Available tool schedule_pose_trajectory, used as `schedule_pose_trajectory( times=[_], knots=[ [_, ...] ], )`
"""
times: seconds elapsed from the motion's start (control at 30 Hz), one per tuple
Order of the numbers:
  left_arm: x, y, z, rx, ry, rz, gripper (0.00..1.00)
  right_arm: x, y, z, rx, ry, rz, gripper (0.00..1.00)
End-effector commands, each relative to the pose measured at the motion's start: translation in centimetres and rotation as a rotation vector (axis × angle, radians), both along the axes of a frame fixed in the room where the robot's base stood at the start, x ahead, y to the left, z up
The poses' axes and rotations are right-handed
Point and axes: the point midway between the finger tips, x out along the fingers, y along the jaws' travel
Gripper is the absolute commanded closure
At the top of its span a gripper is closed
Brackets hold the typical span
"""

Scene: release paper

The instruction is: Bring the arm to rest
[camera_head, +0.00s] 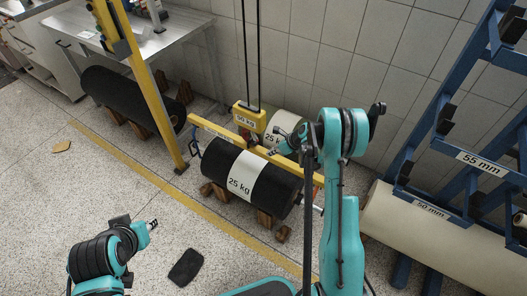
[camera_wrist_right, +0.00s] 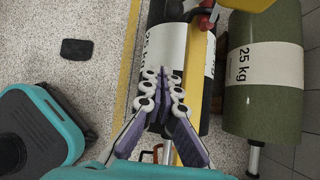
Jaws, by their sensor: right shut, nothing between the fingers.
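My right arm (camera_head: 340,215) rises at the right of centre in the head view and bends over toward the black 25 kg roll. Its gripper (camera_head: 278,149) is above the roll's back edge, close to the yellow lifting beam. In the wrist view the right gripper (camera_wrist_right: 162,84) has its fingertips together with nothing between them, in front of the roll's white label. Whether it touches the beam or roll cannot be told. My left arm (camera_head: 95,260) is low at the left; its small gripper (camera_head: 152,225) is over open floor, and its jaws are too small to read.
The black roll (camera_head: 222,172) lies on wooden chocks under the yellow beam (camera_head: 225,132) and hoist block (camera_head: 248,117). A green roll (camera_wrist_right: 262,105) lies beside it. A blue rack (camera_head: 470,120) and cream roll (camera_head: 430,235) stand right. A dark pad (camera_head: 186,267) lies on clear floor.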

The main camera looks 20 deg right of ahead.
Motion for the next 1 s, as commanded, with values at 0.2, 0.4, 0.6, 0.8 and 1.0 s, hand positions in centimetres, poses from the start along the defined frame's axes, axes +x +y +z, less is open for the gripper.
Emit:
schedule_pose_trajectory(
  times=[0.2, 0.4, 0.6, 0.8, 1.0],
  knots=[
    [0.0, 0.0, 1.2, 0.000, 0.000, 0.000, 0.69, -1.7, -1.5, 2.2, -0.001, 0.000, -0.001, 1.00],
    [0.0, 0.0, 1.3, 0.000, 0.000, 0.000, 0.69, -2.1, -1.8, 2.4, 0.000, 0.000, 0.000, 1.00],
    [0.0, 0.0, 1.2, 0.000, 0.000, 0.000, 0.69, -2.2, -1.4, 3.8, -0.033, -0.019, 0.040, 1.00],
    [0.0, 0.0, 1.3, 0.000, 0.000, 0.000, 0.69, -3.6, 1.0, 10.8, -0.234, -0.121, 0.289, 1.00],
    [0.0, 0.0, 1.2, 0.000, 0.000, 0.000, 0.69, -7.3, 4.1, 18.5, -0.504, -0.248, 0.634, 1.00]
  ],
)
